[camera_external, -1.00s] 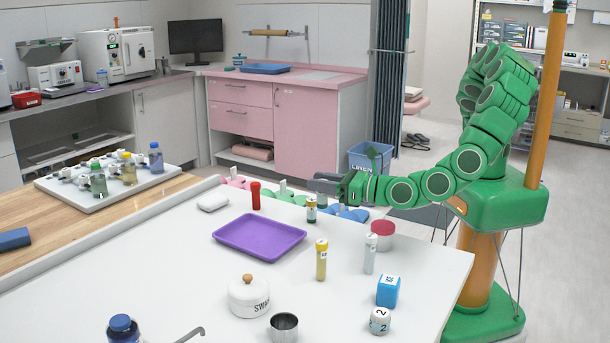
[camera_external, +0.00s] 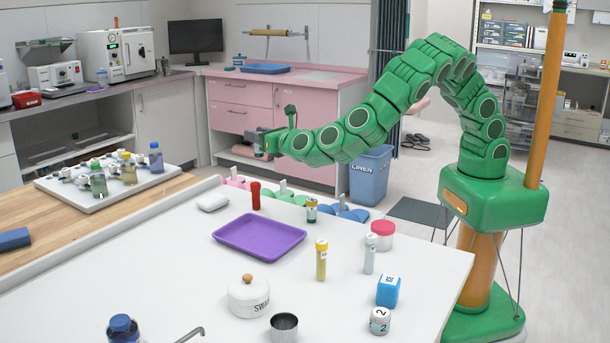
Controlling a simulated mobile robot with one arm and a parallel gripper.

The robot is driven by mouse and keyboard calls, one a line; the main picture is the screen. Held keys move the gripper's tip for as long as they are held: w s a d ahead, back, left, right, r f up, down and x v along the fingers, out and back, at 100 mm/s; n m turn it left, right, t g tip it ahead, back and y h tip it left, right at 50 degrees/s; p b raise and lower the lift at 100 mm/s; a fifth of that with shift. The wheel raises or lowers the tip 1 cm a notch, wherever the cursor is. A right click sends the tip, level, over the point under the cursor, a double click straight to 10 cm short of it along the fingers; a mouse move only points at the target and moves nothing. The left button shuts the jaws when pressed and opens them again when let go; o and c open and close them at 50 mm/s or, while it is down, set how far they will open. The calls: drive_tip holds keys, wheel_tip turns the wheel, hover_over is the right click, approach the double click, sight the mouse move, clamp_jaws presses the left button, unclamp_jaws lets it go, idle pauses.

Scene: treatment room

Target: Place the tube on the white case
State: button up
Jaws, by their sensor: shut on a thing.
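My gripper (camera_external: 262,144) is raised above the far edge of the white table, in front of the pink cabinet. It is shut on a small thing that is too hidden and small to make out. A small white case with rounded edges (camera_external: 213,202) lies on the table below and left of my gripper, apart from it.
A purple tray (camera_external: 259,236) lies right of the case.

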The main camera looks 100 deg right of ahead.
drive_tip(key=d, duration=0.2)
hover_over(213, 198)
drive_tip(key=shift+f, duration=4.8)
drive_tip(key=shift+d+f, duration=0.1)
drive_tip(key=shift+f, duration=1.35)
drive_tip(key=shift+f, duration=0.15)
drive_tip(key=o, duration=1)
drive_tip(key=shift+r, duration=0.2)
drive_tip(key=v, duration=1.2)
drive_tip(key=shift+w, duration=0.15)
